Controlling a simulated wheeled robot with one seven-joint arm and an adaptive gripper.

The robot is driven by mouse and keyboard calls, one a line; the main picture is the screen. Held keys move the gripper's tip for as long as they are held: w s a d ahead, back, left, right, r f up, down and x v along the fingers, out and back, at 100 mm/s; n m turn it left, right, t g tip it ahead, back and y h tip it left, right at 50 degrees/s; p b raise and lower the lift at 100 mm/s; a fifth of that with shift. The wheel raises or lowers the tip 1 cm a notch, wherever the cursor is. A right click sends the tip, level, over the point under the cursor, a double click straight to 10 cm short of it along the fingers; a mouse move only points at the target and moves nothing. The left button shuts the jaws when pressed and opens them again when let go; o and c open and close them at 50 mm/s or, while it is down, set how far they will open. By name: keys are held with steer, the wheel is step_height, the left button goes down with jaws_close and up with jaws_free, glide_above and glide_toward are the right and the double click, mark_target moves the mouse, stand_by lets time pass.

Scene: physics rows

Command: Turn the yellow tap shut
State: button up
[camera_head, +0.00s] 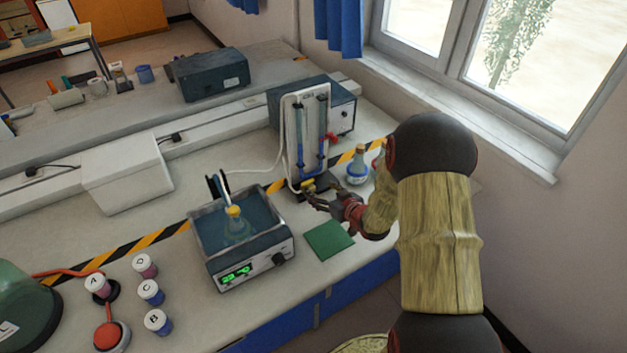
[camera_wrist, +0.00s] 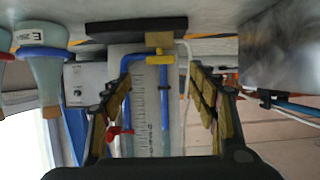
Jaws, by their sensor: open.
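The yellow tap (camera_head: 308,185) sits low on the front of a glass-tube apparatus with blue tubing, on the bench. It also shows in the wrist view (camera_wrist: 160,59), where the picture looks upside down. My gripper (camera_head: 313,196) reaches in from the right, close to the tap. In the wrist view my gripper (camera_wrist: 160,82) is open, its fingers to either side of the tap in the picture. Nothing is held between them. I cannot tell whether a finger touches the tap.
A red tap (camera_head: 332,137) sits higher on the apparatus. A water bath (camera_head: 243,240) holding a flask stands to the left. A green mat (camera_head: 329,239) lies in front.

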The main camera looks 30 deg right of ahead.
mark_target(308, 182)
steer(key=b+x, duration=0.2)
steer(key=x, duration=0.5)
steer(key=shift+w, duration=0.3)
steer(key=c, duration=1.1)
steer(key=shift+c, duration=0.3)
